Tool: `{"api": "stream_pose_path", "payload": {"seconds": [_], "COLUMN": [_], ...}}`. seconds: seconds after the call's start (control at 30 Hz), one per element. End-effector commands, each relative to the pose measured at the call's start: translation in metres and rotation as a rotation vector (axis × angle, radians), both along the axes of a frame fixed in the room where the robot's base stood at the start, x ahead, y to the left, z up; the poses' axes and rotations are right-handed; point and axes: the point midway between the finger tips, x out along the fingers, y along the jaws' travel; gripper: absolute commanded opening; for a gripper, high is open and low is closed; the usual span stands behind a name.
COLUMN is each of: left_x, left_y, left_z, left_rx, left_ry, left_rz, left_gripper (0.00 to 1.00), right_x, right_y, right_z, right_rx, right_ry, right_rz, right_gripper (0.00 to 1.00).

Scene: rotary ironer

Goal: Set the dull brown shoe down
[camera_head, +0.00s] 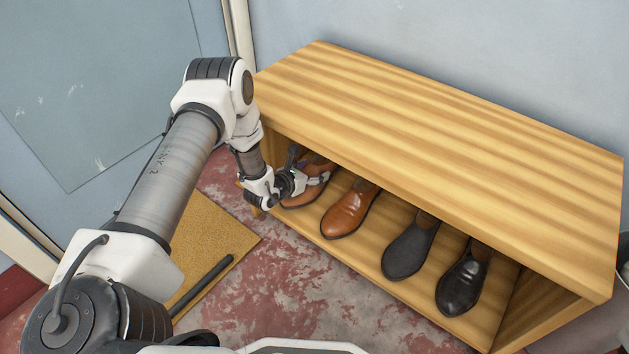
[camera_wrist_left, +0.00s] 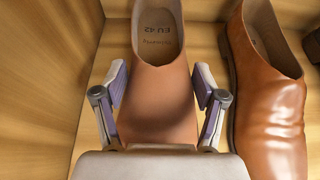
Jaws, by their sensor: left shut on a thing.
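The dull brown shoe (camera_head: 302,199) is inside the wooden shoe bench (camera_head: 440,130), at the left end of the row. It is partly hidden by my left gripper (camera_head: 312,183) in the head view. In the left wrist view the dull brown shoe (camera_wrist_left: 160,100) is upright, its opening and insole facing up the picture. My left gripper (camera_wrist_left: 160,88) is shut on it, one finger at each side. Whether its sole touches the shelf board is hidden. My right gripper is out of view.
A shiny brown shoe (camera_head: 348,210) stands close to the right, also seen in the left wrist view (camera_wrist_left: 270,95). Farther right are a dull dark shoe (camera_head: 409,250) and a shiny black shoe (camera_head: 462,283). The bench top hangs over them. A tan mat (camera_head: 215,262) lies on the floor.

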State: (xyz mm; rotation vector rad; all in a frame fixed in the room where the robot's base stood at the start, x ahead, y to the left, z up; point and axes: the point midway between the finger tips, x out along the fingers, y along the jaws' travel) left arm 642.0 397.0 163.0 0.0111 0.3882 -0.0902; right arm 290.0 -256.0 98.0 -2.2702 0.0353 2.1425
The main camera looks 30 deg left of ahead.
Motion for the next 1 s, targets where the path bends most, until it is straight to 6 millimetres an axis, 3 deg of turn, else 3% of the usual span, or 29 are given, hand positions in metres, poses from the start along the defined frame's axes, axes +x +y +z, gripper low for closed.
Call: {"api": "stream_pose_path", "payload": {"seconds": [0.03,0.37,0.4,0.43,0.8,1.0], "left_x": [0.0,0.0,0.0,0.0,0.0,-0.028], "left_y": [0.0,0.0,0.0,0.0,0.0,0.003], "left_z": [-0.013,-0.014,-0.013,-0.013,-0.01,0.007], "left_rx": [0.001,0.001,0.0,0.0,0.0,-0.003], "left_ry": [-0.001,-0.001,0.001,0.001,0.0,0.004], "left_rz": [0.0,0.0,0.0,0.0,0.0,0.003], "left_gripper": [0.18,0.18,0.85,0.96,0.96,0.96], "right_x": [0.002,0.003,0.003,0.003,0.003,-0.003], "right_y": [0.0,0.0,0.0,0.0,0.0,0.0], "right_z": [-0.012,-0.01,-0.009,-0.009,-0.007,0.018], "right_rx": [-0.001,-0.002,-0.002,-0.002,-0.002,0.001], "right_ry": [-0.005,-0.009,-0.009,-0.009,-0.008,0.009], "right_rz": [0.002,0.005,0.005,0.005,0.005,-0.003], "right_gripper": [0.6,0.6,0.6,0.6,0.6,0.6]}}
